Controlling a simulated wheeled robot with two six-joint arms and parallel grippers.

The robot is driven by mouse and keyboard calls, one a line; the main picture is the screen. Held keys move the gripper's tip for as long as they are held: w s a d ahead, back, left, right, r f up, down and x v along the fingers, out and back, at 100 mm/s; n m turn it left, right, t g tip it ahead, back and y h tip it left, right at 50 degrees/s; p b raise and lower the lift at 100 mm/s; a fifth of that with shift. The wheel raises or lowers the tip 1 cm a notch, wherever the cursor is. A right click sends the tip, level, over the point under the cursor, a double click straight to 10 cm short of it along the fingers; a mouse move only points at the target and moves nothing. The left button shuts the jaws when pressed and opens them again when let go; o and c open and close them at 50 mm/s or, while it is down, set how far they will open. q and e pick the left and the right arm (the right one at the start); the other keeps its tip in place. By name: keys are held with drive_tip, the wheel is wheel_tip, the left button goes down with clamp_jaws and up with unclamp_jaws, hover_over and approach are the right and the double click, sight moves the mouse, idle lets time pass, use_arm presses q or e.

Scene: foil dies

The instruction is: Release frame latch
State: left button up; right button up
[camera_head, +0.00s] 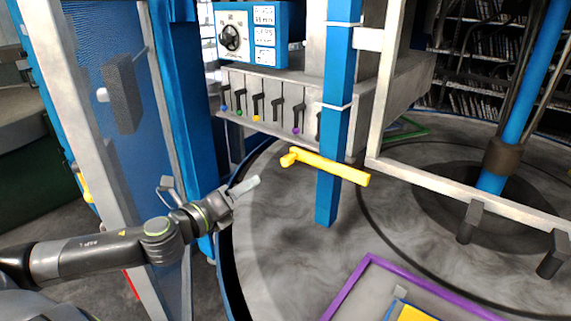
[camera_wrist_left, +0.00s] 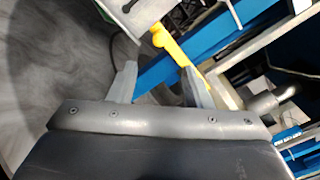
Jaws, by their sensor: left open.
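The frame latch is probably the yellow handle (camera_head: 335,169), a bar lying across the blue post (camera_head: 331,120) with a short knob at its left end. In the left wrist view the yellow handle (camera_wrist_left: 169,42) shows beyond the fingertips, partly hidden by the right-hand finger. My left gripper (camera_head: 254,184) is left of the handle and a little lower in the head view, apart from it. It is open and empty; both fingers (camera_wrist_left: 157,78) show spread in the wrist view. My right gripper is not in view.
A blue control box (camera_head: 262,36) with a dial sits above a grey panel of small levers (camera_head: 257,100). A pale rail (camera_head: 450,192) with dark pegs runs to the right. A purple frame (camera_head: 345,290) lies on the round grey floor plate. A blue mesh door (camera_head: 112,100) stands at left.

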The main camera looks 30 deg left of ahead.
sight(283, 163)
use_arm(q)
drive_tip(key=w, duration=0.4)
drive_tip(key=w+p, duration=0.1)
drive_tip(key=w, duration=0.4)
drive_tip(key=w+d, duration=0.1)
drive_tip(key=w, duration=0.3)
drive_tip(key=shift+w+r, duration=0.1)
drive_tip(key=shift+w, duration=0.2)
drive_tip(key=shift+w+p, duration=0.35)
drive_tip(key=shift+w, duration=0.25)
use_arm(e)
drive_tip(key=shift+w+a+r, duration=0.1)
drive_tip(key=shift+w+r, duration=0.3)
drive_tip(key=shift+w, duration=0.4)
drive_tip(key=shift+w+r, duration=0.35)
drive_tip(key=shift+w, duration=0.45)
use_arm(q)
clamp_jaws()
